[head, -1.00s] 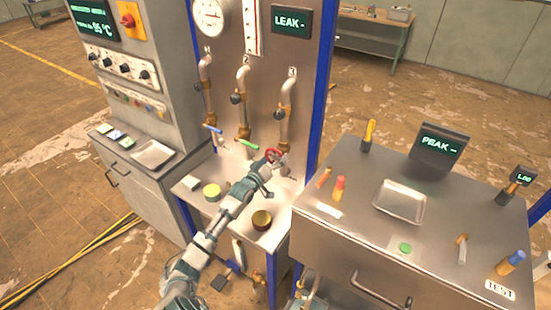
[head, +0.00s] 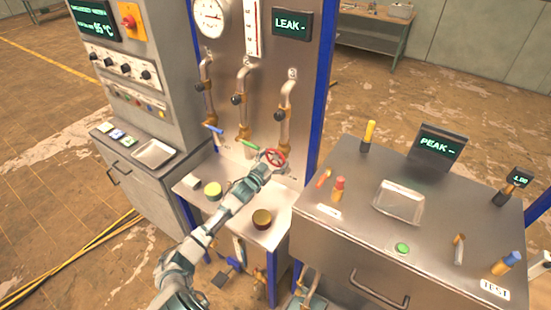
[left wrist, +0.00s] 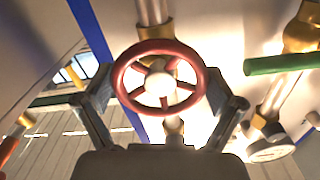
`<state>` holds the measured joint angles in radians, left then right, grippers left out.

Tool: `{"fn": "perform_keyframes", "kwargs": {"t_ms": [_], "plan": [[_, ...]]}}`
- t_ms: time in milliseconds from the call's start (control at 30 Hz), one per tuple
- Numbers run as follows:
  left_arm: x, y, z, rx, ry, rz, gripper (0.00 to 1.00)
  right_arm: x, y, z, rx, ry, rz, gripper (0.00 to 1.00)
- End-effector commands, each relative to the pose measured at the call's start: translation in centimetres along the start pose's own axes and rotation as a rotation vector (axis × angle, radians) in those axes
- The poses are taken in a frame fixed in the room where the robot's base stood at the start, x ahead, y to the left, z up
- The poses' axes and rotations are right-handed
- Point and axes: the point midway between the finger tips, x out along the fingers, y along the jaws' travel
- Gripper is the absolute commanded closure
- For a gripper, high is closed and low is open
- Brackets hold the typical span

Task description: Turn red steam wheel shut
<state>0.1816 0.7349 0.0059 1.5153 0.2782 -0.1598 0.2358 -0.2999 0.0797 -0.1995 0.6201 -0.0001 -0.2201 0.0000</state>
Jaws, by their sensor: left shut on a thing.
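The red steam wheel (head: 275,158) is on the right-hand pipe at the back of the steel bench, right of the green and blue handles. In the left wrist view the red wheel (left wrist: 205,82) faces the camera, with its spokes and pale hub showing. My left gripper (head: 267,164) reaches it from the front left. In the left wrist view the left gripper's fingers (left wrist: 160,88) stand on either side of the rim and are shut on it. My right gripper is in neither view now.
The green handle (head: 249,144) and blue handle (head: 213,129) are close on the left. A steel console (head: 335,226) stands close on the right.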

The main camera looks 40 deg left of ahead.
Motion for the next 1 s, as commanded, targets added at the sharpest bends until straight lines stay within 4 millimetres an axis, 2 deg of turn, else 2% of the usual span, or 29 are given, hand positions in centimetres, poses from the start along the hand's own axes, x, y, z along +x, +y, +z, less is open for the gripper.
{"fn": "perform_keyframes", "kwargs": {"t_ms": [567, 600, 1000], "plan": [[0.02, -0.1, -0.04, 0.038, 0.0, -0.002, 0.42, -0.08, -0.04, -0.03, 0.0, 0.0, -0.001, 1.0], [0.02, -0.1, -0.05, 0.039, 0.0, -0.002, 0.0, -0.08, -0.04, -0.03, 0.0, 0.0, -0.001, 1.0], [-0.26, 0.07, -0.03, 0.033, 0.0, 0.0, 0.0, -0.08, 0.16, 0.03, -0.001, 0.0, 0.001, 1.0]]}}
